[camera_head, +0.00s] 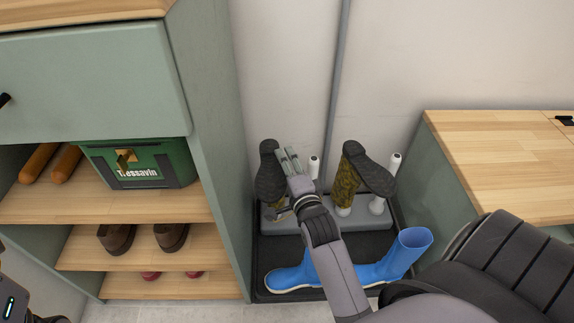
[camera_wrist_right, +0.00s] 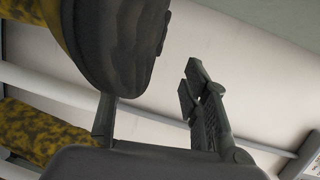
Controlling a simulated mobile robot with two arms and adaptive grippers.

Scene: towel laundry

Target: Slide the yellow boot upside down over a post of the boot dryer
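The grey boot dryer (camera_head: 312,217) stands on a black tray against the wall. A yellow mottled boot (camera_head: 343,185) hangs upside down on one post, its dark sole up. A second yellow mottled boot (camera_head: 268,172) is upside down at the dryer's left end; my gripper hides part of it, and I cannot tell how it sits on its post. White posts (camera_head: 314,165) and (camera_head: 395,162) are bare. My right gripper (camera_head: 289,158) is open beside the left boot; its dark sole (camera_wrist_right: 115,45) shows near one finger in the wrist view. My left gripper's fingers are out of view.
A green shelf unit (camera_head: 212,150) rises close on the left, with shoes and a green box (camera_head: 150,165). A wood-topped cabinet (camera_head: 490,150) is on the right.

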